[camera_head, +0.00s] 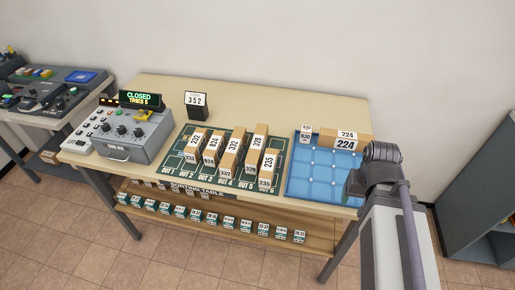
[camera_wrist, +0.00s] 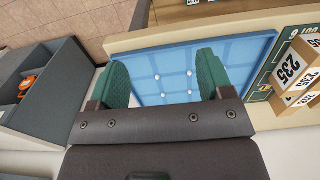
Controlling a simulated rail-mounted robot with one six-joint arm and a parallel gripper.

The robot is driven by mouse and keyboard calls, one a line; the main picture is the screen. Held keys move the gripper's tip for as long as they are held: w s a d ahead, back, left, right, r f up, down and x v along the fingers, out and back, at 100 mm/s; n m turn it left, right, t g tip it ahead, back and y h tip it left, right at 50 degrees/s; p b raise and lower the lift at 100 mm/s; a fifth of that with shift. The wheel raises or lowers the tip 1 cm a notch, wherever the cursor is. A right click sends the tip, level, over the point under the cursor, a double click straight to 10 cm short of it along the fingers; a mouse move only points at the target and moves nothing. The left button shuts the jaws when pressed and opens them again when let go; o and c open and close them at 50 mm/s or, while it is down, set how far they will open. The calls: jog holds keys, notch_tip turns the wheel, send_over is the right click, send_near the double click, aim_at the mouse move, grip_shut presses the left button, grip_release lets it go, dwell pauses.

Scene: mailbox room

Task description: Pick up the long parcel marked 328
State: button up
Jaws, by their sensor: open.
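A long tan parcel (camera_head: 256,145) stands on the green sorting mat, in the right part of its row; its small white label looks like 328, but I cannot read it surely. Similar long parcels stand beside it, one marked 235 (camera_head: 268,165) at the right end, which also shows in the wrist view (camera_wrist: 291,72). My gripper (camera_wrist: 163,78) is open and empty, its two green fingers apart above the blue tray. In the head view my arm is at the right, over the tray's right edge; its fingers are not clear there.
The blue tray (camera_head: 318,183) holds a long parcel marked 224 (camera_head: 345,139) and a small labelled box (camera_head: 305,134) along its back. A grey console (camera_head: 135,135) reads CLOSED. A sign (camera_head: 197,104) reads 352. A grey shelf (camera_head: 480,200) stands at right.

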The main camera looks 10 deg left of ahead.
jog(key=shift+o, duration=0.4)
jog(key=n+b, duration=0.1)
jog(key=n, duration=0.1)
send_over(257, 148)
jog(key=shift+w+d+f, duration=0.15)
jog(key=shift+w+f, duration=0.3)
jog(key=shift+f, duration=0.15)
jog(key=w+a, duration=0.1)
jog(key=w, duration=0.1)
jog(key=shift+w+a+m, duration=0.3)
jog(key=shift+a+m, duration=0.1)
jog(key=shift+s+d+m, duration=0.2)
jog(key=shift+d+m, duration=0.2)
jog(key=shift+m, duration=0.2)
notch_tip(257, 148, down, 11)
jog(key=b, duration=1.1)
jog(key=shift+w, duration=0.1)
jog(key=shift+r, duration=0.2)
jog(key=shift+c, duration=0.2)
jog(key=c, duration=1.2)
